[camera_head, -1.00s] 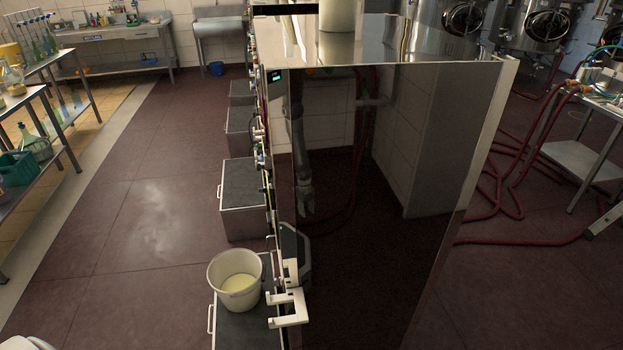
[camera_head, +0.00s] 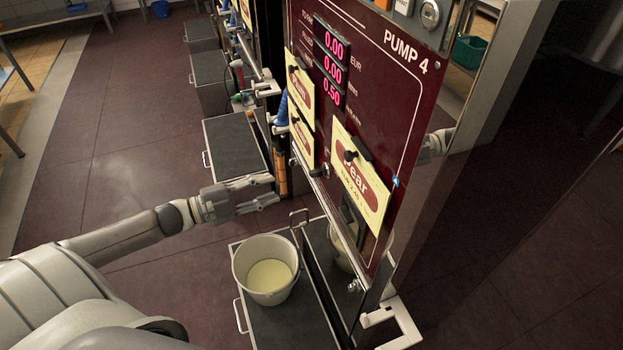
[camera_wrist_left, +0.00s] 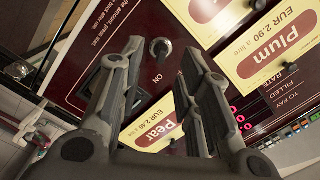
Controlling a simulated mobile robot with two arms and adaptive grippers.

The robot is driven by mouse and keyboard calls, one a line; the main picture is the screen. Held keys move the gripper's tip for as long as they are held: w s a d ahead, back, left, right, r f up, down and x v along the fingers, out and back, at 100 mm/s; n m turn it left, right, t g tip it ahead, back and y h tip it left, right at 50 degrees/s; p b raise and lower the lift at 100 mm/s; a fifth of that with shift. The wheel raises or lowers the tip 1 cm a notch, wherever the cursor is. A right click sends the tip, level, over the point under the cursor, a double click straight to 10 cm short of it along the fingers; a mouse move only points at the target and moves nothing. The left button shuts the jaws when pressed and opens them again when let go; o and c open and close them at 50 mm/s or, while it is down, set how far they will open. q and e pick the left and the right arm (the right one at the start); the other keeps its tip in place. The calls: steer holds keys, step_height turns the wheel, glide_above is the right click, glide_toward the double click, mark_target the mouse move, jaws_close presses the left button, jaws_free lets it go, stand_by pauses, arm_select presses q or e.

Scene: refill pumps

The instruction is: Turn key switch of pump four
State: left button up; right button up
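The dark red front panel of pump four (camera_head: 385,95) stands right of centre in the head view, with lit red readouts and fruit cards. The round black key switch (camera_wrist_left: 160,49), above the word ON, shows on the panel in the left wrist view. I cannot make the switch out clearly in the head view. My left gripper (camera_head: 273,190) reaches in from the left in front of the panel. It is open and empty. In the left wrist view its fingers (camera_wrist_left: 161,58) point at the panel, with the switch between the fingertips, apparently apart from them. My right gripper is not in view.
A white bucket (camera_head: 266,270) with pale liquid stands on a dark-topped box (camera_head: 290,325) below my left gripper. A Pear card (camera_head: 360,178) hangs on the panel. Further pumps and dark-topped boxes (camera_head: 236,145) line up behind. The floor at left is clear.

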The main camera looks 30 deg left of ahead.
mark_target(311, 176)
arm_select(q)
steer(key=shift+m+h, duration=0.6)
steer(key=shift+m, duration=0.1)
steer(key=w+d, duration=0.2)
steer(key=w+d+r+p, duration=0.1)
steer(key=w+d, duration=0.1)
steer(key=d, duration=0.1)
steer(key=w+d+r, duration=0.1)
steer(key=w+d, duration=0.1)
steer(key=d, duration=0.1)
steer(key=shift+w+d+r, duration=0.1)
steer(key=shift+w+r, duration=0.1)
steer(key=shift+w, duration=0.2)
steer(key=shift+w+d, duration=0.35)
steer(key=shift+f, duration=0.1)
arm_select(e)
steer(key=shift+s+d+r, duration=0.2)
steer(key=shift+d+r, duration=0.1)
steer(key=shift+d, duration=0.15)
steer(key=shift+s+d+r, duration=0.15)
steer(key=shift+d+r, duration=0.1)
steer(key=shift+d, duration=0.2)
arm_select(q)
jaws_close()
